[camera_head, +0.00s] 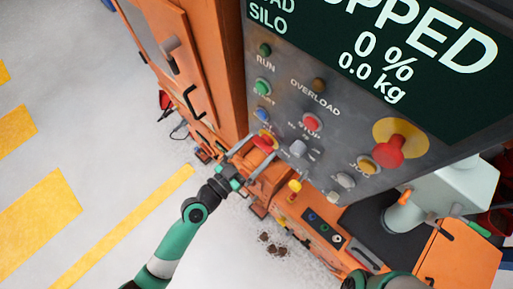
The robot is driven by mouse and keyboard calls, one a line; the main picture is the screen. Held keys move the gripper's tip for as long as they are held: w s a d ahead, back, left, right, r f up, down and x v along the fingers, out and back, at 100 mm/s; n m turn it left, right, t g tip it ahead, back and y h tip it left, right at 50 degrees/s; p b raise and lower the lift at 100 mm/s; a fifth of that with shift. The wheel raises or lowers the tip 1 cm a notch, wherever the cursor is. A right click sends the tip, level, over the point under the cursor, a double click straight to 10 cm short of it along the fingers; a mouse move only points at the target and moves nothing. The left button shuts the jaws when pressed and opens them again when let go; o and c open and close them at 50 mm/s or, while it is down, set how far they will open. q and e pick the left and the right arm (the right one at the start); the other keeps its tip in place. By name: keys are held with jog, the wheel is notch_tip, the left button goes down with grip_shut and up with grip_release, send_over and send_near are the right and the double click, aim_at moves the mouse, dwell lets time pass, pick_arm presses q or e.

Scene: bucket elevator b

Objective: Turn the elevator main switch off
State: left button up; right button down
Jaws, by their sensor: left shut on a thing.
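The red main switch knob (263,142) sits on a yellow backing at the lower left of the grey control panel (290,75). My left gripper (262,148) reaches it from below left, its two grey fingers on either side of the knob, shut on it. The fingers partly hide the knob, and its exact angle is hard to read. The dark display (420,60) above reads "…OPPED", "0 %" and "0.0 kg". My right gripper is not in view; only part of my right arm shows at the bottom edge.
A large red emergency button (392,149) on a yellow disc stands out at the panel's right. Several smaller buttons and a grey selector (299,148) lie near my left gripper. Orange machinery (265,185) is below. The floor (90,130) at left is open.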

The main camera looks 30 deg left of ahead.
pick_arm(q)
jog(key=shift+c, duration=0.5)
jog(key=shift+n, duration=0.4)
jog(key=n, duration=0.2)
jog(key=shift+a+n, duration=0.1)
jog(key=shift+n, duration=0.2)
jog(key=n, duration=0.9)
jog(key=shift+a+n, duration=0.1)
jog(key=shift+n, duration=0.3)
jog(key=n, duration=0.4)
jog(key=shift+f+n+p, duration=0.15)
jog(key=shift+n+p, duration=0.15)
jog(key=shift+n, duration=0.1)
